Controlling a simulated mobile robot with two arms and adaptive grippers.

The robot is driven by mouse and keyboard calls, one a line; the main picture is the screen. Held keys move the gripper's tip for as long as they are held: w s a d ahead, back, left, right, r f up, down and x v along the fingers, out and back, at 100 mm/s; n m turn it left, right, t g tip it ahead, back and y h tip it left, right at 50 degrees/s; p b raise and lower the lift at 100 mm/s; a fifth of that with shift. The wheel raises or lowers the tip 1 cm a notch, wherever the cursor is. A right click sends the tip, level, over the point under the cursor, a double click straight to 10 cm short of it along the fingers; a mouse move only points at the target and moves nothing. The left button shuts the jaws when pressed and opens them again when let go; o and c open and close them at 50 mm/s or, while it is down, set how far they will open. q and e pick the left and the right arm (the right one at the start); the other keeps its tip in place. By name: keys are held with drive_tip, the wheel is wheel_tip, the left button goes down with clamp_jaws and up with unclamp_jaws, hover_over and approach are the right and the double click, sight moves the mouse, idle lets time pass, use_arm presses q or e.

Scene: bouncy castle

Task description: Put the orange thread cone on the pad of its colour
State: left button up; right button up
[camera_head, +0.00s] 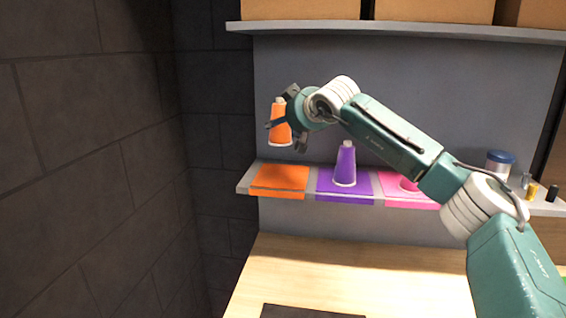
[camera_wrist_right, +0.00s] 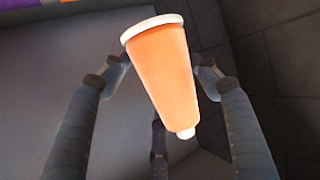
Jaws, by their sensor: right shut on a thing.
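The orange thread cone (camera_head: 280,128) is held upright in my right gripper (camera_head: 288,122), above the orange pad and clear of it. In the right wrist view the orange cone (camera_wrist_right: 165,75) sits between the dark fingers of the right gripper (camera_wrist_right: 160,80), with its white base rim toward the top of the picture. The orange pad (camera_head: 279,180) lies bare at the left end of the shelf. My left gripper is not in view.
A purple cone (camera_head: 345,165) stands on the purple pad (camera_head: 328,188), beside the orange pad. A pink pad (camera_head: 395,198) lies further right, its cone mostly behind my arm. A blue-lidded jar (camera_head: 500,163) and small items stand at right. A dark brick wall (camera_head: 80,130) closes the left.

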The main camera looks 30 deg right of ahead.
wheel_tip(320, 180, down, 12)
drive_tip(key=shift+r+p, duration=0.15)
drive_tip(key=shift+p, duration=0.9)
drive_tip(key=o, duration=1.3)
drive_tip(key=shift+s, duration=0.1)
drive_tip(key=shift+s+r, duration=0.1)
drive_tip(key=shift+s, duration=0.15)
drive_tip(key=shift+b+v, duration=2.15)
drive_tip(key=shift+v, duration=3.55)
drive_tip(key=shift+w+r, duration=0.1)
